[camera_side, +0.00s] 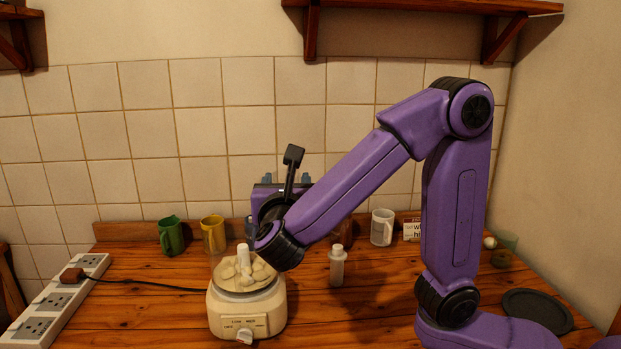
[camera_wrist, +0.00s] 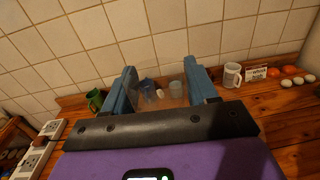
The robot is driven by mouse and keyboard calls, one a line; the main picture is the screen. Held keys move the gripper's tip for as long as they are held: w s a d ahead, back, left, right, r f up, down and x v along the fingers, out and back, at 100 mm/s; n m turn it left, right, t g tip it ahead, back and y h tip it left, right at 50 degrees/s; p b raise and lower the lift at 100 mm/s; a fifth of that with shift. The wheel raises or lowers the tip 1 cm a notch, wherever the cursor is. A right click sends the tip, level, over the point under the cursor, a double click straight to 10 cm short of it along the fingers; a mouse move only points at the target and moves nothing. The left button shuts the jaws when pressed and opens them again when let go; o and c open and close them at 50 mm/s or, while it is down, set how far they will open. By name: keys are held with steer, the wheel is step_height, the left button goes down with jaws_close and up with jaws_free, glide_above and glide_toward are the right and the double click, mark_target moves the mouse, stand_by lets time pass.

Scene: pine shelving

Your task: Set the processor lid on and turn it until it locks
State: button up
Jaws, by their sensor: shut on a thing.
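The food processor (camera_side: 246,310) stands on the counter in the side view, a cream base with a dial. Its clear bowl (camera_side: 222,272) holds pale chunks around a white centre post (camera_side: 243,256), and its top is uncovered. My gripper (camera_side: 287,180) is above and behind the bowl, its blue fingertips partly hidden by my wrist. In the wrist view my gripper (camera_wrist: 165,84) has its blue fingers wide apart on a see-through piece with a grey tube-like part (camera_wrist: 176,90), which looks like the processor lid. Its outline is faint, and I cannot make it out in the side view.
A green mug (camera_side: 171,236) and a yellow mug (camera_side: 213,234) stand behind the processor. A small white bottle (camera_side: 338,266) is to its right, with a white mug (camera_side: 382,227) farther back. A power strip (camera_side: 62,297) lies left. A dark plate (camera_side: 538,310) lies right.

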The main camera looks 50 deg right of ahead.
step_height(320, 180, down, 5)
steer(key=shift+d+r, duration=0.1)
steer(key=shift+d, duration=0.05)
stand_by(0.4)
steer(key=w+a+f, duration=0.1)
steer(key=w+a, duration=0.1)
steer(key=w, duration=1.3)
steer(key=shift+w+a+f, duration=0.15)
steer(key=shift+w+a, duration=0.15)
steer(key=shift+w, duration=0.05)
stand_by(0.4)
steer(key=shift+f, duration=1)
stand_by(2.0)
steer(key=m+g+h, duration=0.2)
steer(key=g, duration=0.1)
steer(key=shift+w+d, duration=0.1)
steer(key=shift+d, duration=0.2)
steer(key=shift+w+d+r+m+g+h, duration=0.1)
steer(key=shift+m+g+h, duration=0.2)
steer(key=shift+m+g, duration=0.25)
steer(key=shift+d+r+m+g+h, duration=0.1)
steer(key=shift+m+g+h, duration=0.2)
steer(key=shift+m+g, duration=0.25)
